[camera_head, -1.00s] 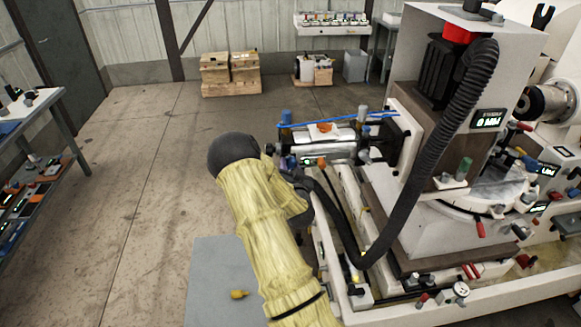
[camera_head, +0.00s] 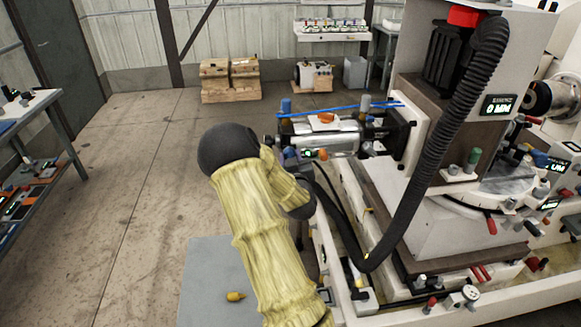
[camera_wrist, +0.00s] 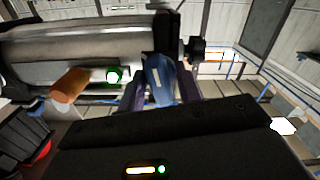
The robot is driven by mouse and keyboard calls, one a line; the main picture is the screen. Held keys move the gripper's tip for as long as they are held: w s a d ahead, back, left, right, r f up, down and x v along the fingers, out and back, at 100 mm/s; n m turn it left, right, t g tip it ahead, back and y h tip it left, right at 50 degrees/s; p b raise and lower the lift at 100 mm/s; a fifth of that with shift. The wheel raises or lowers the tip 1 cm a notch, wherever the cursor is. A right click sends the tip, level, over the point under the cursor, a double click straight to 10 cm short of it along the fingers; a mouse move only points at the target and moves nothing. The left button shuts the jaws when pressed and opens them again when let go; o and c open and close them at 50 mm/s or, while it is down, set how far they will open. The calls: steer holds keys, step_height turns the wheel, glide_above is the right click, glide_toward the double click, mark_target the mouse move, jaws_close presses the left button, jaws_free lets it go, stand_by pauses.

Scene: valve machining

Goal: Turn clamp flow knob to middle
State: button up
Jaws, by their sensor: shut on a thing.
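A blue knob (camera_wrist: 158,80) with a pale pointer mark sits between the two dark fingers of my gripper (camera_wrist: 161,92) in the wrist view. My gripper is shut on it. The knob stands at the end of a grey cylindrical clamp body (camera_wrist: 75,48). The mark points roughly up and down in the wrist view, slightly tilted. I cannot read a scale around it. In the head view the clamp body (camera_head: 330,138) lies left of the machine column, and my arm hides the knob and most of my gripper.
An orange knob (camera_wrist: 70,87) and a green light (camera_wrist: 112,76) are close beside the left finger. A black corrugated hose (camera_head: 440,150) hangs down the machine column (camera_head: 425,130). A blue cable (camera_head: 345,111) runs above the clamp.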

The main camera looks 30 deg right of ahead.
steer(key=n+b, duration=0.3)
steer(key=shift+f+n, duration=0.2)
steer(key=shift+n, duration=0.1)
steer(key=shift+r+n+b, duration=0.2)
steer(key=shift+n+b, duration=0.9)
steer(key=shift+n, duration=0.3)
steer(key=o, duration=0.7)
steer(key=shift+c, duration=0.2)
steer(key=shift+s, duration=0.1)
steer(key=b+v, duration=1.3)
steer(key=v, duration=0.4)
